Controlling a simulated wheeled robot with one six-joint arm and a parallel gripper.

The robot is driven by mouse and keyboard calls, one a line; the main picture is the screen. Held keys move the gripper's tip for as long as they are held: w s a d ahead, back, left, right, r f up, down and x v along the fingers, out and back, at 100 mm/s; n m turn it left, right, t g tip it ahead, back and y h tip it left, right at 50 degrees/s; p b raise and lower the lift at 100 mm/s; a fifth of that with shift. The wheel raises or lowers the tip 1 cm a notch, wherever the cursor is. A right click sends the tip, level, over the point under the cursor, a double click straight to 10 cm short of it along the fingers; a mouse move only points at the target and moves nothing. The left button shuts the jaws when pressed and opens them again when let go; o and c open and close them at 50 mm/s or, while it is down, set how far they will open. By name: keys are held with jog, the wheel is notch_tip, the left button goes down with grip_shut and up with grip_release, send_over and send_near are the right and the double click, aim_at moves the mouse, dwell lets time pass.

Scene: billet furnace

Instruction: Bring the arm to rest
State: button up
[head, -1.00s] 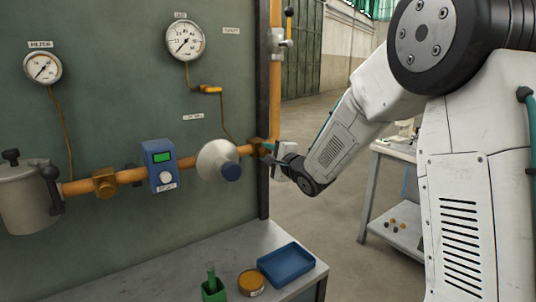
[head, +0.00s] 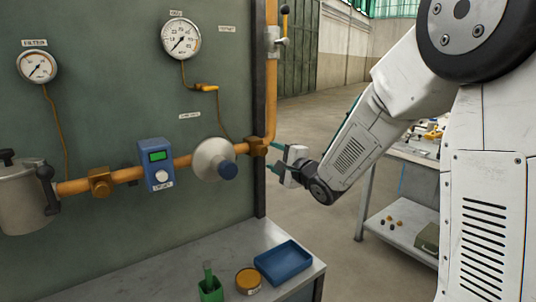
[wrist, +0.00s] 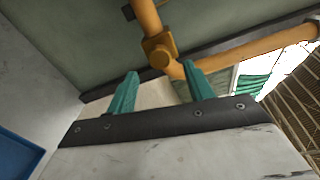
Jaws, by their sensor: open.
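My gripper (head: 277,161) is in the head view, just right of the panel's right edge, with its two teal fingers apart and nothing between them. Its fingers point left toward the elbow of the orange pipe (head: 257,147), apart from it as far as I can tell. In the wrist view my gripper (wrist: 158,82) shows both teal fingers spread, with the orange pipe elbow (wrist: 160,52) beyond them. My arm reaches in from the right side of the head view.
The green panel (head: 110,110) carries gauges, a blue meter box (head: 157,165) and a silver round fitting (head: 210,160). Below is a grey bench (head: 170,270) with a blue tray (head: 284,263), an orange tin (head: 248,281) and a green holder (head: 210,290). Open floor (head: 310,130) lies right of the panel.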

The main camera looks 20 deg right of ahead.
jog(key=shift+v, duration=1.05)
jog(key=s+d+f+n+g+h, duration=0.2)
jog(key=d+f+n+g+h, duration=0.2)
jog(key=f, duration=0.4)
jog(key=s+d+f+n+g+h, duration=0.3)
jog(key=s+n+g, duration=0.15)
jog(key=s, duration=0.45)
jog(key=s+a+r+n+g, duration=0.2)
jog(key=s, duration=0.8)
jog(key=s+a+r+n+g+y, duration=0.1)
jog(key=s+a+r+n+g, duration=0.1)
jog(key=s, duration=0.8)
jog(key=s+a+r+n+g, duration=0.2)
jog(key=s+r+n+g, duration=0.1)
jog(key=s, duration=0.6)
jog(key=shift+s+a+r+n, duration=0.4)
jog(key=shift+r+n, duration=0.05)
jog(key=shift+r, duration=0.05)
